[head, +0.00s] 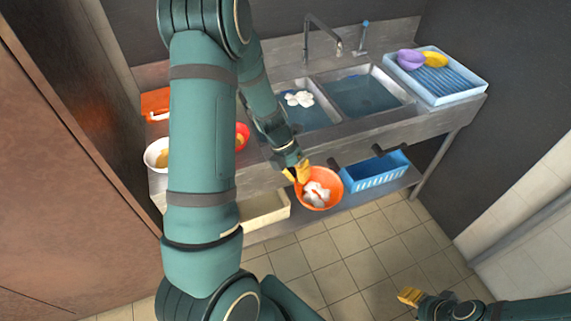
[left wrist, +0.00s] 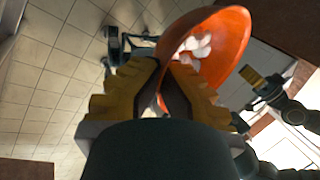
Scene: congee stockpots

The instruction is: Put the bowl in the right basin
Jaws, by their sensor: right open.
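An orange bowl (head: 334,180) with white pieces inside hangs in front of the sink counter, beside the left end of the blue crate in the head view. My left gripper (head: 302,173) is shut on its rim; the left wrist view shows the yellow fingers (left wrist: 167,75) closed at the edge of the bowl (left wrist: 228,35). The right basin (head: 366,92) holds dark water and looks empty of dishes. My right gripper (head: 410,297) is open and empty, low at the bottom right, well away from the bowl.
The left basin (head: 318,113) has white pieces in it. A faucet (head: 322,33) stands behind the basins. A blue tray (head: 478,78) with purple and yellow bowls is at the right. Below are a blue crate (head: 375,175) and a cream bin (head: 262,212). My left arm hides part of the left counter.

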